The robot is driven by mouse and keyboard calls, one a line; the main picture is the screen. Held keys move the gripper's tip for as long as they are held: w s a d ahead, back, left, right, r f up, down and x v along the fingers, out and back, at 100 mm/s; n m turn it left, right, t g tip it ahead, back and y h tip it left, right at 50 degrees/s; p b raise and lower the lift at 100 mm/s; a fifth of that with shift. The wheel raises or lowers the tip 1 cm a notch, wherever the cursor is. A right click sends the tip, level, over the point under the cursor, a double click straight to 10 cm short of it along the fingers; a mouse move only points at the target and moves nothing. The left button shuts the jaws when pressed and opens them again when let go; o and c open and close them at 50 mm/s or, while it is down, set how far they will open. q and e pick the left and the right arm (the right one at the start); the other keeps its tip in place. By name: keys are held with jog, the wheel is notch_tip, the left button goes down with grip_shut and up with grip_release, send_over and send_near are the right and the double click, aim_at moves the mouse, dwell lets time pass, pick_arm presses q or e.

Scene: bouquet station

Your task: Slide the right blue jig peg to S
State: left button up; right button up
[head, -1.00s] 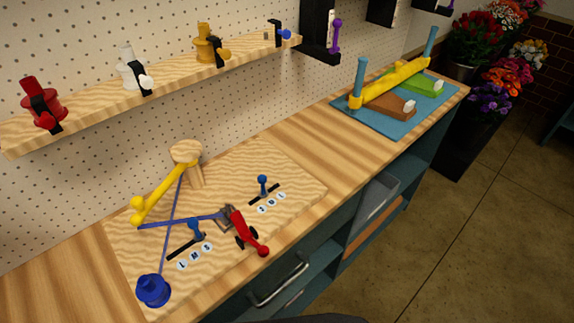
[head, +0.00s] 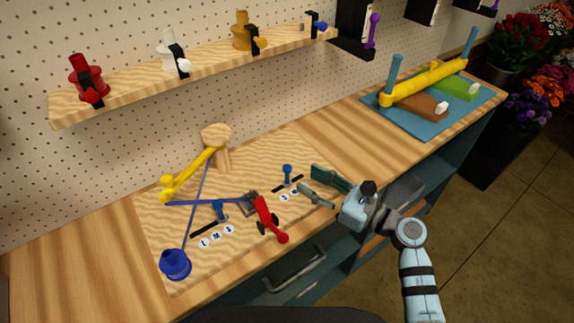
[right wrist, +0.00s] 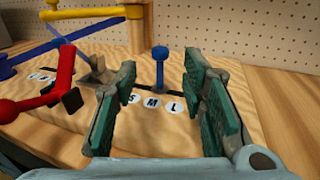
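The right blue jig peg (head: 287,172) stands upright in its short dark slot on the wooden jig board (head: 262,160), near the slot's middle. In the right wrist view the peg (right wrist: 159,68) shows between my fingertips, a little beyond them, with white S, M and L discs before the slot. S is on the left, L on the right. My right gripper (head: 306,177) is open and empty, to the right of the peg and apart from it, partly covering the discs in the head view. My left gripper is not in view.
A red-handled clamp (head: 266,218) and the left blue peg (head: 219,208) in its slot are to the left. A yellow arm (head: 190,174), a wooden post (head: 217,145) and a blue spool (head: 175,264) stand on the board. A blue mat (head: 425,125) lies farther right.

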aim_at(286, 166)
jog(key=x, duration=0.8)
jog(key=shift+c, duration=0.2)
grip_shut()
